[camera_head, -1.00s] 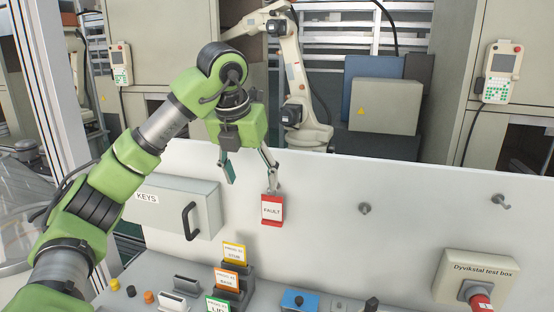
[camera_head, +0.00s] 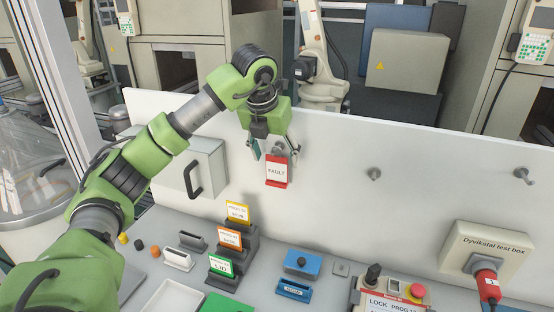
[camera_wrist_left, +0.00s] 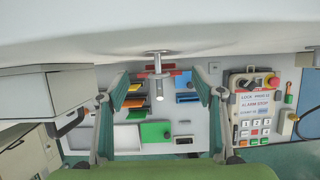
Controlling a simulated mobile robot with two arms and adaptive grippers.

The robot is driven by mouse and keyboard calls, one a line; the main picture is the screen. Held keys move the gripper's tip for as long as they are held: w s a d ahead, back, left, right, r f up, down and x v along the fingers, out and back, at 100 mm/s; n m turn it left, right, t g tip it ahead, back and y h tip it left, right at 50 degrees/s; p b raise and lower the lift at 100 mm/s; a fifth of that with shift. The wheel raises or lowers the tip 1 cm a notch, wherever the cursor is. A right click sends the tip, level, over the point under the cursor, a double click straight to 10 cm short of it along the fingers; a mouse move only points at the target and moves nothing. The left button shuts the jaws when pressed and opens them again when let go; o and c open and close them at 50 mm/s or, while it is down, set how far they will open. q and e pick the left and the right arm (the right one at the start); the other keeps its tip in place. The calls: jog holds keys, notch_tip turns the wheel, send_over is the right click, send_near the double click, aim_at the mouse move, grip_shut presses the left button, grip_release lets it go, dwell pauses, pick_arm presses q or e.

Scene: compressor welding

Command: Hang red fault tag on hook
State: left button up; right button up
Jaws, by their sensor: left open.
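The red fault tag (camera_head: 277,171) has a white "FAULT" label and sits against the upright white panel (camera_head: 330,160) in the head view. In the left wrist view a metal hook (camera_wrist_left: 158,82) stands out from the panel, with the tag's thin red edge (camera_wrist_left: 174,73) behind it. The tag appears to hang on this hook. My left gripper (camera_head: 274,155) is open at the tag. Its two fingers stand apart on either side of the hook in the left wrist view (camera_wrist_left: 160,105) and touch neither hook nor tag there. My right gripper is not in view.
Two bare hooks stick out farther right, one near (camera_head: 373,174) and one far (camera_head: 522,174). A grey key box (camera_head: 205,170) is left of the tag. Below are card holders (camera_head: 238,240), a blue block (camera_head: 302,264) and the test box (camera_head: 485,250).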

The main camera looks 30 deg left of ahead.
aim_at(276, 161)
pick_arm(q)
jog(key=shift+x, duration=1.1)
jog(key=shift+w+f+p, duration=0.2)
jog(key=shift+f+p, duration=0.15)
jog(key=shift+f, duration=0.3)
jog(key=shift+c, duration=1.2)
jog(key=c, duration=1.4)
jog(key=shift+r+p, duration=0.5)
jog(key=shift+r, duration=0.2)
jog(key=shift+s+d+f+b, duration=0.15)
jog(key=shift+s+b, duration=0.3)
jog(key=shift+s, duration=0.2)
jog(key=shift+s+d+b, duration=0.25)
jog(key=shift+s+b, duration=0.2)
jog(key=shift+s, duration=0.75)
jog(key=shift+s+d+b, duration=0.25)
jog(key=shift+s+b, duration=0.2)
jog(key=shift+s, duration=0.75)
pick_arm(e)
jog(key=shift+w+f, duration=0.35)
